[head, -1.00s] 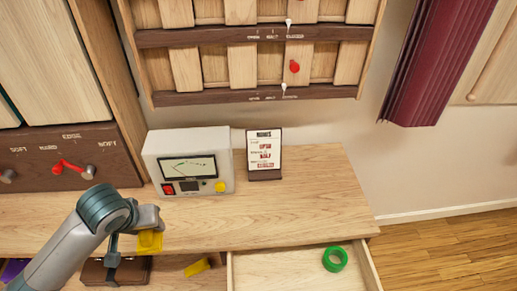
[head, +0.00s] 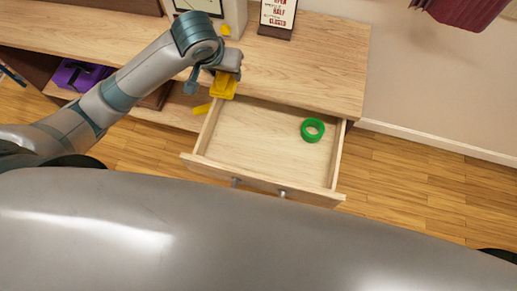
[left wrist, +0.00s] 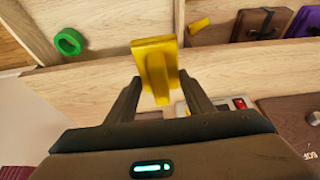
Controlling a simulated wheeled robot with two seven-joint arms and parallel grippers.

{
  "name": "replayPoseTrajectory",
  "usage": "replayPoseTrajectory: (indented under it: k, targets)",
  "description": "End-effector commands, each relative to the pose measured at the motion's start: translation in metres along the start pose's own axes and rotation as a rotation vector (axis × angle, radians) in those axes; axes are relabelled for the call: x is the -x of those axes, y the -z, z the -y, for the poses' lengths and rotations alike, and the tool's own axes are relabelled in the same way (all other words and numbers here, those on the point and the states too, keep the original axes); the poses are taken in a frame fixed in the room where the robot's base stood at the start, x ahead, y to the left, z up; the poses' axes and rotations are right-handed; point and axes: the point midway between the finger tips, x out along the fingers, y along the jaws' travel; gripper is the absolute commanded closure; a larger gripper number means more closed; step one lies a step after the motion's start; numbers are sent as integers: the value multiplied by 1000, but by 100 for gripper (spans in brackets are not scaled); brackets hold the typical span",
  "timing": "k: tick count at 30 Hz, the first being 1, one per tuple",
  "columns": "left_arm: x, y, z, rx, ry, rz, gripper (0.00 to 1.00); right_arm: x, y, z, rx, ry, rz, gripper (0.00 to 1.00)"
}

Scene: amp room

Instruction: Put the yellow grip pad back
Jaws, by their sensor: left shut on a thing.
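The yellow grip pad (head: 223,87) is in my left gripper (head: 229,74), by the desk's front edge near the back left corner of the open drawer (head: 195,145). In the left wrist view the pad (left wrist: 154,65) stands out between the two dark fingers of my gripper (left wrist: 160,98), with its wide face outward. The drawer is pulled out and holds only a green ring (head: 312,129); the ring also shows in the left wrist view (left wrist: 68,42). My right gripper is not in view.
A second yellow piece (head: 202,109) lies on the shelf left of the drawer, near a brown case (left wrist: 262,22) and a purple case (head: 80,75). The desk top (head: 300,65) is clear in front of the small sign (head: 277,15). The drawer floor is mostly free.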

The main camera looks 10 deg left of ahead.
Motion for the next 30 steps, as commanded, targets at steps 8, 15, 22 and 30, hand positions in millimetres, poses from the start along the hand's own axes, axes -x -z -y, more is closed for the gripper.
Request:
replayPoseTrajectory:
  k: [8, 15, 22, 30]
  targets:
    - [0, 0, 0, 0, 0, -1, 76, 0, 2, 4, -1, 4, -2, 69]
    - [-2, -2, -1, -25, -10, 0, 76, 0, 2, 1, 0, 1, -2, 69]
    - [-17, -16, -12, -203, -84, 3, 76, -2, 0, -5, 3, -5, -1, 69]
    - [-46, -48, -34, -611, -253, 4, 76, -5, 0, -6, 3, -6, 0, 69]
